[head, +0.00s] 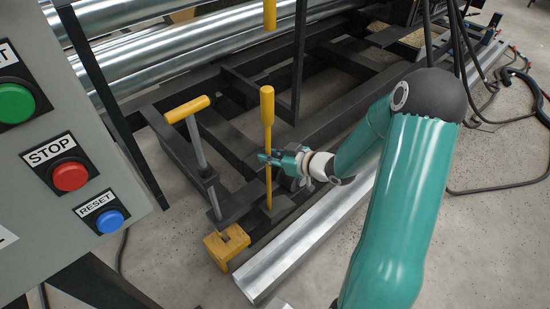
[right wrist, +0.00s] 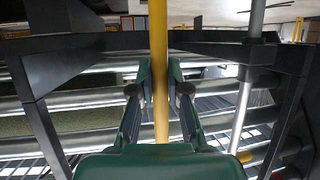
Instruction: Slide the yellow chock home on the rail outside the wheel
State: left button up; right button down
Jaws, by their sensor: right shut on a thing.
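My right gripper (head: 270,160) is shut on an upright yellow lever (head: 267,115), around its middle. In the right wrist view the yellow lever (right wrist: 159,90) runs between the two fingers. The yellow chock (head: 226,245), a notched block, sits low beside the near end of the silver rail (head: 290,250), left of and below my right gripper. A grey rod with a yellow T-handle (head: 187,108) stands just behind the chock. The wheel is not clearly visible; something dark behind my right gripper is mostly hidden. My left gripper is not in view.
A grey control box with a red STOP button (head: 70,176) stands at the left. Black frame beams (head: 290,135) and large metal rollers (head: 200,50) lie behind the lever. Cables (head: 490,185) lie on the floor at the right. The floor right of the rail is mostly clear.

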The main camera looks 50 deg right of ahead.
jog(key=shift+w, duration=3.45)
jog(key=d+f, duration=0.4)
jog(key=d, duration=0.2)
jog(key=shift+s+d+f+b, duration=0.15)
jog(key=shift+s+b, duration=0.05)
jog(key=shift+b, duration=0.2)
jog(key=c, duration=1.1)
grip_release()
jog(key=v, duration=1.2)
jog(key=shift+f, duration=0.15)
